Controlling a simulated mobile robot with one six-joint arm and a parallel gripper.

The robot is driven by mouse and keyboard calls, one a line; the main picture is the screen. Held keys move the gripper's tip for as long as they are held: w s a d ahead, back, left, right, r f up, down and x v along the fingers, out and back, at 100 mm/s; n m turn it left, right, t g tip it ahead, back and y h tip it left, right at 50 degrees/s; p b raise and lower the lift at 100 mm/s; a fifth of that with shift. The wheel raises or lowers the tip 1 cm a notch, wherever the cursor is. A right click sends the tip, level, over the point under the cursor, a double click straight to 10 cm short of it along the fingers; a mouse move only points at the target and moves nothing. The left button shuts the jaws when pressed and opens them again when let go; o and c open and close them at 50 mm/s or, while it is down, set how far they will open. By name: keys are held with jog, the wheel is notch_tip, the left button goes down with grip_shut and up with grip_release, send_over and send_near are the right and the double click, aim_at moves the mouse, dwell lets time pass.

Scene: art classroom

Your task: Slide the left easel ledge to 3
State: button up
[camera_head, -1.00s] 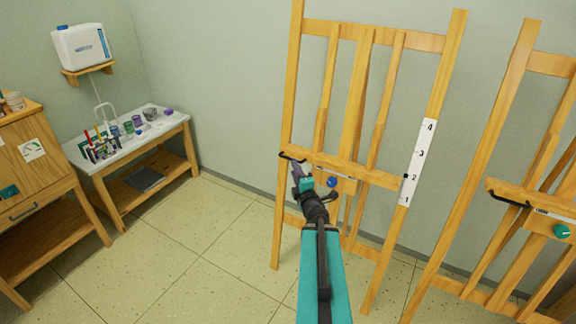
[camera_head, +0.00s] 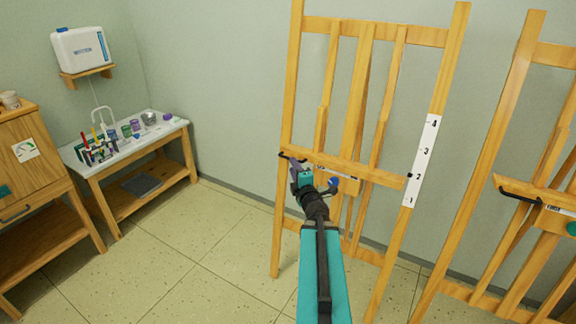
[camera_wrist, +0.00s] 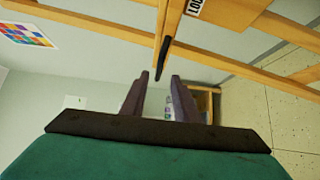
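The left easel (camera_head: 287,110) is wooden, with a white scale strip (camera_head: 420,160) marked 1 to 4 on its right upright. Its ledge (camera_head: 375,174) runs across the easel, and the black pointer (camera_head: 408,176) at its right end is level with 2. A blue knob (camera_head: 334,184) sits below the ledge's middle. A black bar handle (camera_head: 286,155) is at the ledge's left end. My gripper (camera_head: 297,166) is just at this handle. In the wrist view, its fingers (camera_wrist: 160,82) are apart, with the handle's end (camera_wrist: 164,58) in line with the gap. Contact is unclear.
A second easel (camera_head: 508,120) with its own ledge stands close at the right. A white-topped table (camera_head: 165,131) with art supplies and a wooden cabinet (camera_head: 50,185) stand at the left. The tiled floor (camera_head: 185,250) between them and the left easel is clear.

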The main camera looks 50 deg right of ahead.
jog(key=shift+w+d+b, duration=0.25)
jog(key=shift+d+b, duration=0.05)
jog(key=shift+b, duration=1.3)
jog(key=shift+p+x, duration=0.3)
jog(key=shift+x, duration=2.45)
jog(key=shift+r, duration=0.1)
grip_shut()
